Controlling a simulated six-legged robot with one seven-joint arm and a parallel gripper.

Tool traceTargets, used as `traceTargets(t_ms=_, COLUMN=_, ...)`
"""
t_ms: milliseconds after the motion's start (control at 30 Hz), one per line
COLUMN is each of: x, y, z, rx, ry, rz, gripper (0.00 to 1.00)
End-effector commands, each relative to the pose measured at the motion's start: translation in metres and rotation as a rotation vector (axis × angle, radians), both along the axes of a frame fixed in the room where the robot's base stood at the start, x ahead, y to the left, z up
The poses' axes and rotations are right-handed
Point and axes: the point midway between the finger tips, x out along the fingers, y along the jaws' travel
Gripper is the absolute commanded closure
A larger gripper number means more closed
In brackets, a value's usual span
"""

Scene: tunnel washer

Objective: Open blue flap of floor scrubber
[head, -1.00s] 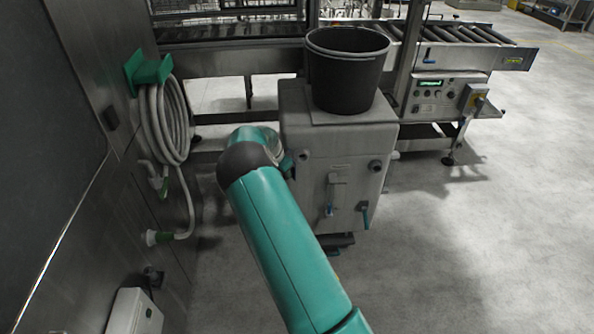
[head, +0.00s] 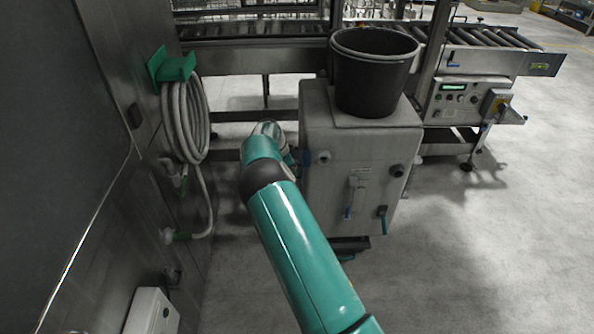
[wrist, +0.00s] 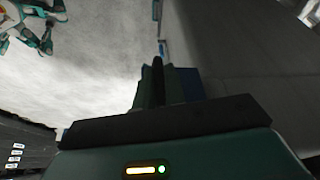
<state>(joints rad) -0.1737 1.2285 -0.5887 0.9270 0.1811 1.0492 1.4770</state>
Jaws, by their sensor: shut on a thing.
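The grey box-shaped machine (head: 340,170) stands on the floor with a black bucket on top; I take it as the floor scrubber. A small blue part (head: 307,158), apparently the flap, shows at its upper left front edge. In the wrist view, blue (wrist: 187,84) shows right at the dark fingers of my gripper (wrist: 158,80), along the grey machine side. My gripper is shut on this blue part; the fingers hide much of it. In the head view my arm hides most of the gripper, left of the machine.
A bucket (head: 374,75) sits on the machine. A coiled hose (head: 187,120) hangs on the steel wall at left, close to my arm. A roller conveyor (head: 490,40) and control box (head: 460,98) stand behind at right. Floor (head: 480,260) at right is clear.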

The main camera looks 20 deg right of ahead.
Motion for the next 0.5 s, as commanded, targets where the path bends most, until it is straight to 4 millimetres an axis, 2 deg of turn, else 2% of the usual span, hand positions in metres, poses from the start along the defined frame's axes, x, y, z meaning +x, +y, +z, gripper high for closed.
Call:
traceTargets(t_ms=33, x=-0.0016, y=0.0050, z=-0.0059, rx=0.009, ry=0.009, rz=0.003, gripper=1.00)
traceTargets(t_ms=500, x=-0.0032, y=0.0012, z=-0.0058, rx=0.009, ry=0.010, rz=0.001, gripper=1.00)
